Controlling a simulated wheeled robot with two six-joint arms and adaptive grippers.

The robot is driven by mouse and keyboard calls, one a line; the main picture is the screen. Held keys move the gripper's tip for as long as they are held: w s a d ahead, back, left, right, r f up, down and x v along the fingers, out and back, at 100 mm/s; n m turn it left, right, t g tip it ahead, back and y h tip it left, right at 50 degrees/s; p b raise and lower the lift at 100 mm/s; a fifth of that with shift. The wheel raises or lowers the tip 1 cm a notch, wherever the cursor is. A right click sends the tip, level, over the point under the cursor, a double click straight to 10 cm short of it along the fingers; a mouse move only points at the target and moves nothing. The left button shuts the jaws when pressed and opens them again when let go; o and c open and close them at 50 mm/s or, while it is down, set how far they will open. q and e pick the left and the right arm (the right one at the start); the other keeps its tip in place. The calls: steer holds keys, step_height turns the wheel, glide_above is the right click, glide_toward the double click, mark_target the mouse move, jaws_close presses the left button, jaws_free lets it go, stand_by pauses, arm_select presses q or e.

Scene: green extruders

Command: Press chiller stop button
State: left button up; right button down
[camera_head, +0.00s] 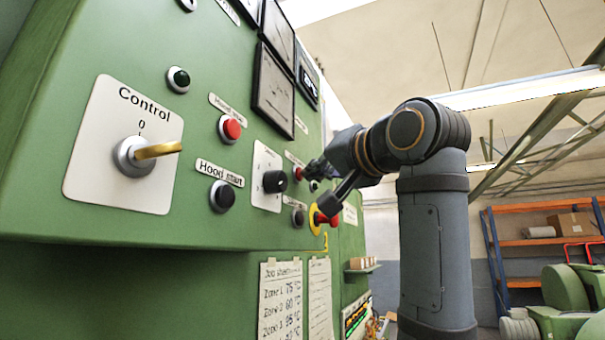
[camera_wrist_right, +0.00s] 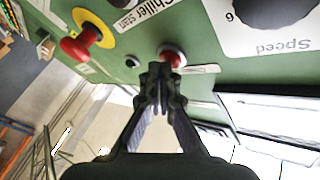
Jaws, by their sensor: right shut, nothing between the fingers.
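A small red button (camera_head: 298,173) sits on the green control panel. It also shows in the wrist view (camera_wrist_right: 172,56), just beyond my fingertips. The label beside it is too small or angled to read. A "Chiller start" label (camera_wrist_right: 145,10) shows nearby in the wrist view. In the head view, a black button (camera_head: 298,217) lies below the red one. My right gripper (camera_head: 312,171) is shut and empty, with its tips (camera_wrist_right: 161,78) close to the red button. I cannot tell whether they touch it. My left gripper is not in view.
A red emergency knob on a yellow ring (camera_head: 320,218) protrudes just below my right gripper. A black speed knob (camera_head: 275,182) is to its left. Another red button (camera_head: 230,128) and a yellow key switch (camera_head: 150,151) are farther left.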

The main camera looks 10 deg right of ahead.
stand_by(0.5)
steer(key=shift+s+d, duration=0.3)
steer(key=shift+d, duration=0.25)
steer(key=s+d+b, duration=0.1)
steer(key=d, duration=0.1)
steer(key=s+d, duration=0.2)
steer(key=shift+d+b, duration=0.1)
steer(key=shift+b, duration=0.25)
steer(key=shift+w, duration=0.1)
stand_by(0.4)
